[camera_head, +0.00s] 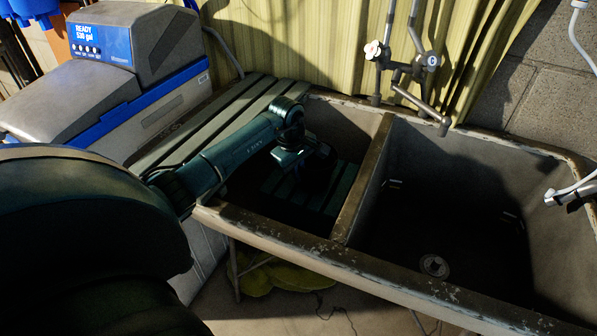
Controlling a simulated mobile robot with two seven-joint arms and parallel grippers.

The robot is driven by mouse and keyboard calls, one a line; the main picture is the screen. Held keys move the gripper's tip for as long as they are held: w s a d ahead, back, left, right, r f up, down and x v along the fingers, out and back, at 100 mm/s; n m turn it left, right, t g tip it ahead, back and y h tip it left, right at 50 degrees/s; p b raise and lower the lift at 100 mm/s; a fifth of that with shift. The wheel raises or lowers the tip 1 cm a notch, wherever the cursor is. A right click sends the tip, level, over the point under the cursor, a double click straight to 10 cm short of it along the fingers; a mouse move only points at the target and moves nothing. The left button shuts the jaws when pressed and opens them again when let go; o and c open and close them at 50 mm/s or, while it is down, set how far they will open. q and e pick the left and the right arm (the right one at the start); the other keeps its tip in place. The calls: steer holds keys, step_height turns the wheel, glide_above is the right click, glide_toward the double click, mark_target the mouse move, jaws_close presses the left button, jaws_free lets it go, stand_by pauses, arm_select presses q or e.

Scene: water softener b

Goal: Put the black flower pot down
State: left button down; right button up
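My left arm comes in from the left and reaches over the left basin (272,212) of the sink. My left gripper (305,160) points down into that basin, in deep shadow. A dark rounded shape (318,172) shows right at the gripper. It may be the black flower pot, but it is too dark to make out clearly. The fingertips cannot be made out, so I cannot tell whether they are open or shut, or whether the shape touches anything below. My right gripper is not in view.
A divider (364,180) separates the left basin from the empty right basin (450,215) with its drain. A faucet (405,70) stands behind. A slatted bench (200,120) and a blue-grey water softener (130,45) are at the left. A hose fitting (568,196) is at the right edge.

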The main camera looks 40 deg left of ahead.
arm_select(q)
steer(key=c, duration=1.6)
jaws_free()
steer(key=shift+f, duration=0.1)
steer(key=shift+c, duration=0.2)
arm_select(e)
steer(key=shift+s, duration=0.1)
arm_select(q)
steer(key=shift+r, duration=0.3)
step_height(320, 180, up, 12)
steer(key=s, duration=0.2)
steer(key=shift+a+f+p, duration=0.25)
steer(key=shift+p, duration=0.2)
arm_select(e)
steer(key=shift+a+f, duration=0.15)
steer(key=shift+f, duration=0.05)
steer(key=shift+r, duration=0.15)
